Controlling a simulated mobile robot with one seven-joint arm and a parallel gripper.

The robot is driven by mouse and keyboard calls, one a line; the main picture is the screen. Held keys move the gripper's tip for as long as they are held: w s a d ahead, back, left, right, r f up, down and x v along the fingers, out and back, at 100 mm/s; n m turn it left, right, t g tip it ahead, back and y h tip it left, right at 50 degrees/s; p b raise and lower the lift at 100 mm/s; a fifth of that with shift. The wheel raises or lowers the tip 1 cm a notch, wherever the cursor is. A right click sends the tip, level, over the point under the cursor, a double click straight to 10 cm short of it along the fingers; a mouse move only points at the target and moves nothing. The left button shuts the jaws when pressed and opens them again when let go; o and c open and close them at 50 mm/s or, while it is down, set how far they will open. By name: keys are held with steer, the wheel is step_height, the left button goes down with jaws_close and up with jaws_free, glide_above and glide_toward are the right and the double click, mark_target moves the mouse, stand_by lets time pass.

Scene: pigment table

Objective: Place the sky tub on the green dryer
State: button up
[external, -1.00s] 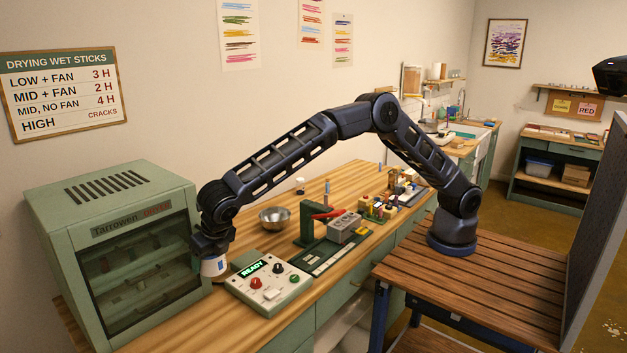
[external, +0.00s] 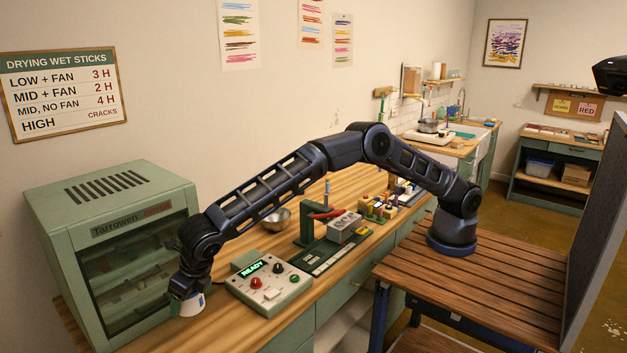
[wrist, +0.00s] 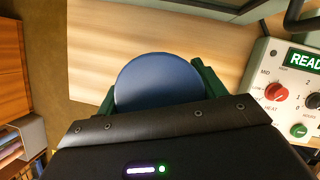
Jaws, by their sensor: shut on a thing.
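The sky tub (external: 189,306) is a small white and blue round pot, in front of the dryer's door side in the external view. Its blue round top (wrist: 158,80) shows in the wrist view between my green fingers. My gripper (external: 187,291) is shut on it from above; the fingers hide part of it. I cannot tell whether the tub touches the counter. The green dryer (external: 115,178) is a boxy cabinet at the left, with a slotted flat top and a dark glass front that looks shut. The tub is well below the dryer's top.
A control box (external: 268,287) with a READY display and knobs stands right of the tub. Behind it are a metal bowl (external: 276,219) and a green press (external: 308,222). The wooden counter (external: 170,333) is bare near the front edge. The dryer's top is clear.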

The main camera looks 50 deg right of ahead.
mark_target(201, 302)
step_height(201, 302, down, 11)
steer(key=shift+f, duration=0.1)
stand_by(0.5)
steer(key=shift+f, duration=0.1)
steer(key=o, duration=1.2)
steer(key=v, duration=1.2)
